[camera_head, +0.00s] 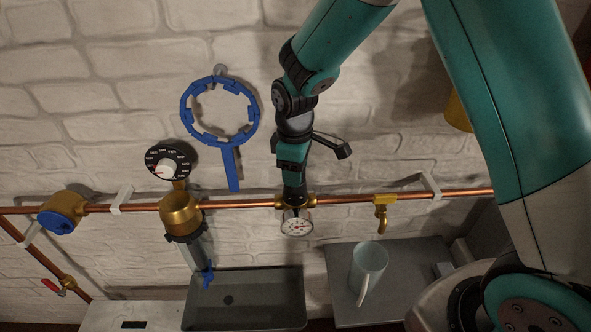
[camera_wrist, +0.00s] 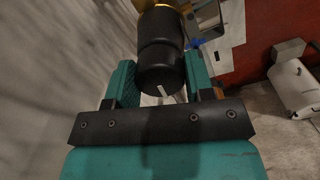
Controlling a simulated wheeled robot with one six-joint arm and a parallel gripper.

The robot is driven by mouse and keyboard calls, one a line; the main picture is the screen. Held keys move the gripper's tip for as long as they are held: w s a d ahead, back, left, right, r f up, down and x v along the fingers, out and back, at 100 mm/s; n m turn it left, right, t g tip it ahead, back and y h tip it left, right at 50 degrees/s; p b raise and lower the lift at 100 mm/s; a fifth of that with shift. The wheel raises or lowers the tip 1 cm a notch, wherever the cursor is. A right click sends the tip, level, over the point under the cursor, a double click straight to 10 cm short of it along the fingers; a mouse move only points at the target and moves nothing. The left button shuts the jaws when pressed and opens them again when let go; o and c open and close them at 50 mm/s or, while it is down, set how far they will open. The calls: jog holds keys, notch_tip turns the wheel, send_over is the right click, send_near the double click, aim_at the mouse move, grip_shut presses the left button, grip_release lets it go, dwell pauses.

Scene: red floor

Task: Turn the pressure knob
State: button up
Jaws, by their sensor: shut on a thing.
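The pressure knob (camera_wrist: 160,62) is a black stepped cylinder in the wrist view, with a small white mark on its near end. My gripper (camera_wrist: 160,78) is shut on it, with one teal finger on each side. In the head view my gripper (camera_head: 293,172) points down at the copper pipe, and the black knob (camera_head: 294,189) shows just below it, above a brass fitting. A round white pressure gauge (camera_head: 297,223) sits right under that fitting. The fingers' contact is mostly hidden in the head view.
The copper pipe (camera_head: 355,198) runs along the brick wall. Left of my gripper are a blue ring wrench (camera_head: 235,168), a black dial (camera_head: 168,162) and a brass filter housing (camera_head: 182,220). A brass tap (camera_head: 381,215), a cup (camera_head: 368,268) and a sink (camera_head: 245,300) are lower.

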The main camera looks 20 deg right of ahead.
jog(key=shift+r+n, duration=0.1)
jog(key=shift+n, duration=0.6)
jog(key=o, duration=0.9)
jog(key=r+b, duration=0.1)
jog(key=r, duration=0.4)
jog(key=r+b, duration=0.1)
jog(key=r, duration=0.5)
jog(key=r+b, duration=0.1)
jog(key=r, duration=0.5)
jog(key=shift+s+a+r+b, duration=0.1)
jog(key=shift+s+r+b, duration=0.1)
jog(key=shift+s+b, duration=0.1)
jog(key=s+a+f+m+y, duration=0.1)
jog(key=s+f, duration=0.1)
jog(key=s, duration=0.6)
jog(key=s+a+f+m+y+b, duration=0.1)
jog(key=s+a+f+m+y, duration=0.1)
jog(key=s, duration=0.6)
jog(key=s+a+f+m+y+b, duration=0.1)
jog(key=s+f+m, duration=0.1)
jog(key=s, duration=0.6)
jog(key=shift+a+f, duration=0.1)
jog(key=shift+a, duration=0.1)
